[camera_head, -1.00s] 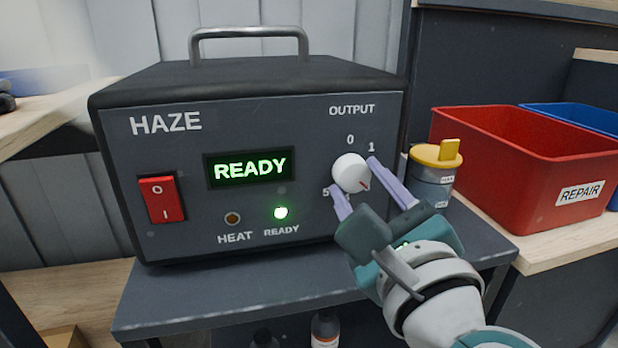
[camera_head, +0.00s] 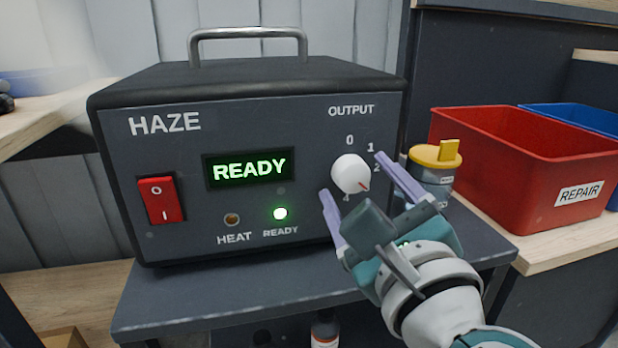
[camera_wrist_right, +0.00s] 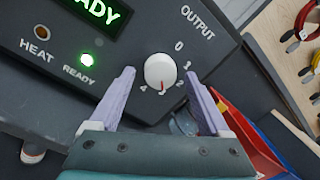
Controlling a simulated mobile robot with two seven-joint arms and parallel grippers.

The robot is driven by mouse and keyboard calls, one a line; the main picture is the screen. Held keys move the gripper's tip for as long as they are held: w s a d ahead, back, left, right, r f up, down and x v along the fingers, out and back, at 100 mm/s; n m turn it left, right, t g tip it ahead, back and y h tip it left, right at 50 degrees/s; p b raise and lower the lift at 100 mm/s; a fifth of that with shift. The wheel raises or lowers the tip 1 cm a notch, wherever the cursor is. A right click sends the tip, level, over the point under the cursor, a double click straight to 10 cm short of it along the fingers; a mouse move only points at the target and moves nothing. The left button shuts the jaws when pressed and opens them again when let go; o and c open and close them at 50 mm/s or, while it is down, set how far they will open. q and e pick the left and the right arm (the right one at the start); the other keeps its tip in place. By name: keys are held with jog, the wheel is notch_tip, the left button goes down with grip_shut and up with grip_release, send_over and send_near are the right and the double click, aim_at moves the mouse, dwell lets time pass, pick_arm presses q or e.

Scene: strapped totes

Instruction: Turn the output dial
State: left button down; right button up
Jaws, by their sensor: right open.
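The white output dial (camera_head: 351,174) is on the right of the dark HAZE machine's front panel, under the word OUTPUT. Its red mark points to the lower right in the head view. In the right wrist view the dial (camera_wrist_right: 160,71) shows its red mark near the 3. My right gripper (camera_head: 355,178) is open, its two lilac fingers apart on either side of the dial with gaps to it. The fingers also show in the right wrist view (camera_wrist_right: 158,82). My left gripper is not in view.
The machine (camera_head: 240,120) stands on a dark grey shelf (camera_head: 200,305). Its display reads READY and the green lamp (camera_head: 280,213) is lit. A red switch (camera_head: 160,199) is at left. A yellow-lidded grey container (camera_head: 432,178) and a red REPAIR bin (camera_head: 490,165) stand right.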

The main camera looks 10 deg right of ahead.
jog(key=shift+s, duration=0.25)
jog(key=s, duration=0.9)
jog(key=shift+s+f, duration=0.2)
